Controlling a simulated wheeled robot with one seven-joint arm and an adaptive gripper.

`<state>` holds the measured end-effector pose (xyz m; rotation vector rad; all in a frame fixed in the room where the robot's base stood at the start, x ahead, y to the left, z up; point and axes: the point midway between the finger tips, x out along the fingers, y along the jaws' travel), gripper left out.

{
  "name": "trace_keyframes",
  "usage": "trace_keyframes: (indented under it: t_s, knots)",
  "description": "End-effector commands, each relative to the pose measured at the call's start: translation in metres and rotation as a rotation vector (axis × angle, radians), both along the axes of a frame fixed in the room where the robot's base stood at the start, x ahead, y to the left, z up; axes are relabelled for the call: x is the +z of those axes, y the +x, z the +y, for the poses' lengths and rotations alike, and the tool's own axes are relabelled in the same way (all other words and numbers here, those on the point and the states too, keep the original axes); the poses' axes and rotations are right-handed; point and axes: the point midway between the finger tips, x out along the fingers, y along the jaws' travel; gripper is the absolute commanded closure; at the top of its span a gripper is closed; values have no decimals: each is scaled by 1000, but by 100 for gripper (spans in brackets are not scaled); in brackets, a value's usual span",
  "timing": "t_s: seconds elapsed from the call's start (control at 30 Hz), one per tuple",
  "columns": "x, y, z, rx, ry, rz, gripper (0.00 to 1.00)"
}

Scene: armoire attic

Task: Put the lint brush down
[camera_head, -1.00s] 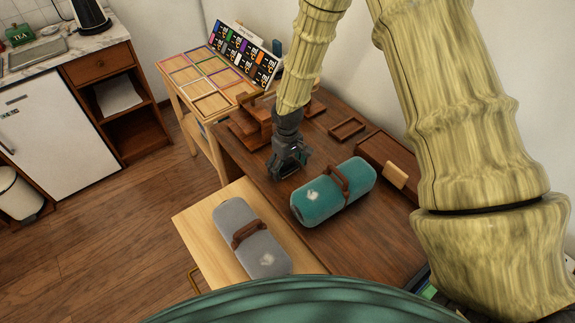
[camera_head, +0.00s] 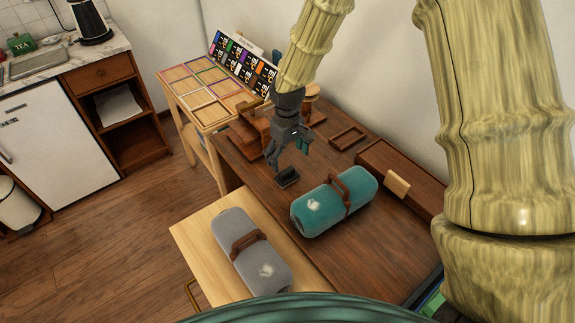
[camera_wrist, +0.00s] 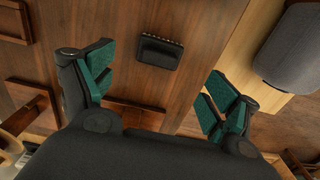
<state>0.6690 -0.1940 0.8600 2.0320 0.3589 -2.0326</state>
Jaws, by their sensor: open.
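The lint brush, a small black block with a row of bristles or teeth along one edge, lies on the dark wooden desk (camera_head: 322,258). I see the brush (camera_head: 288,177) in the head view, just left of the teal roll, and also in the wrist view (camera_wrist: 158,52). My gripper (camera_head: 287,152) is open and empty above the brush, its green-padded fingers spread apart. In the wrist view the brush lies beyond and between the fingers (camera_wrist: 162,80), touching neither.
A teal roll with a brown strap (camera_head: 318,212) lies right of the brush. A grey roll (camera_head: 240,228) lies on the pale wooden board (camera_head: 190,222) in front. Small brown wooden trays (camera_head: 347,137) and a long box (camera_head: 410,172) stand toward the back.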

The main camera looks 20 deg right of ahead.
Motion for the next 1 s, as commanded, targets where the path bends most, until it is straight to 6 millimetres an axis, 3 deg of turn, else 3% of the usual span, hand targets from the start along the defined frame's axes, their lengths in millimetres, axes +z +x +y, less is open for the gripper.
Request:
trace_keyframes:
  t_s: [0.33,1.0]
  knots:
    - [29,0,0,1,1,0,12]
    - [31,0,0,1,0,0,12]
